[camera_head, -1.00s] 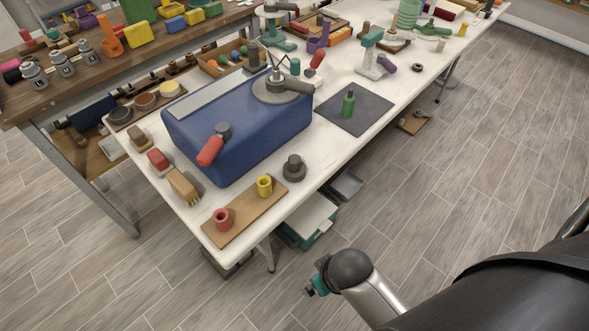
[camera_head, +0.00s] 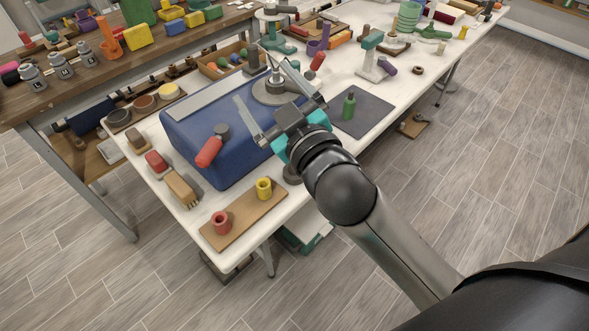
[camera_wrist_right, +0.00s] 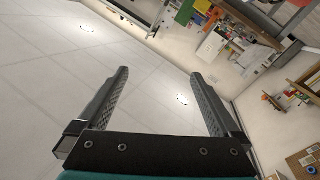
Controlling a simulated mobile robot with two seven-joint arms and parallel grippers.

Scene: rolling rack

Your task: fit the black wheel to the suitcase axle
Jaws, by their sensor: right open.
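The blue suitcase (camera_head: 196,120) lies on the white table. A round grey fitting with an upright post (camera_head: 270,90) is on its far top; I cannot tell if this is the axle. A dark round piece (camera_head: 291,177), perhaps the black wheel, stands on the table by the suitcase's near right side, mostly hidden by my right gripper. My right gripper (camera_head: 262,82) is open and empty, above the suitcase's right part in the head view. Its spread fingers (camera_wrist_right: 160,100) show in the right wrist view with nothing between them. My left gripper is not in view.
A red-handled tool (camera_head: 209,152) rests on the suitcase's near end. A wooden board (camera_head: 240,222) with a red and a yellow cup is at the near table corner. A green bottle (camera_head: 348,106) stands on a dark mat (camera_head: 370,112) to the right. Brushes line the left edge.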

